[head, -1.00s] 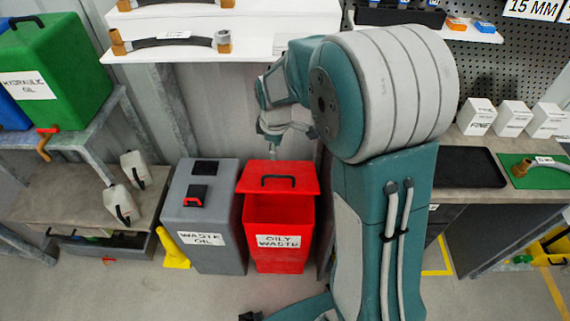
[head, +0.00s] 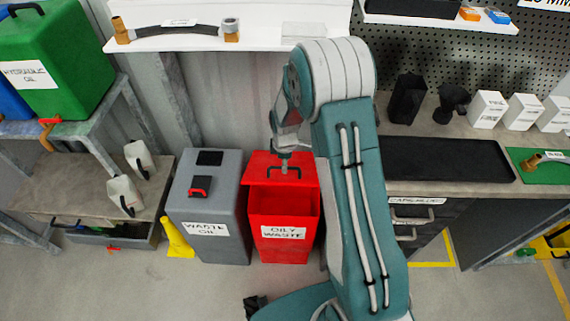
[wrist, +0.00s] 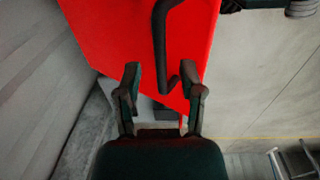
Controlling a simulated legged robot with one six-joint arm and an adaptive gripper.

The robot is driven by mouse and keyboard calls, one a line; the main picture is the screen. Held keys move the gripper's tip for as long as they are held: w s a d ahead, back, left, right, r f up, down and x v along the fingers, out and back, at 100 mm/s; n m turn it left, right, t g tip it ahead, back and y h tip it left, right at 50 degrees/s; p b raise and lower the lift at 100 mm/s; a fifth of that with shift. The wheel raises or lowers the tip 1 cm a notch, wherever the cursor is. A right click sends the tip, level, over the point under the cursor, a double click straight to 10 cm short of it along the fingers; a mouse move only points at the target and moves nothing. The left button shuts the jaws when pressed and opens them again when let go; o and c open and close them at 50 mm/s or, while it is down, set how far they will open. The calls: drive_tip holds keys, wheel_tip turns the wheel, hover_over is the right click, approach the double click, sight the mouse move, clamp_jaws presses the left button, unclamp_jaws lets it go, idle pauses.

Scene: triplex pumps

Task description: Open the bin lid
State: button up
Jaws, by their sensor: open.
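The red bin (head: 310,225) labelled "OILY WASTE" stands on the floor at the middle of the head view. A black handle (head: 284,168) is on the lid. My gripper (head: 283,157) is at the lid's upper part, close to the handle. In the wrist view my gripper (wrist: 161,75) is open, with the lid (wrist: 105,35) ahead and the handle (wrist: 159,35) running in between its fingertips' directions. I cannot tell whether the fingers touch the lid or handle.
A grey "WASTE OIL" bin (head: 212,215) stands close on the left, with a yellow object (head: 177,238) beside it. A white shelf (head: 260,38) is behind and above. A workbench (head: 420,188) with a black tray is on the right.

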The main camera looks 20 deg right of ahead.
drive_tip(key=shift+f, duration=0.6)
clamp_jaws()
drive_tip(key=w+d+r, duration=0.3)
drive_tip(key=w+r, duration=0.3)
drive_tip(key=w, duration=0.2)
drive_tip(key=shift+w+r, duration=0.25)
drive_tip(key=shift+w, duration=0.15)
unclamp_jaws()
drive_tip(key=shift+a+f, duration=0.1)
drive_tip(key=shift+s, duration=0.1)
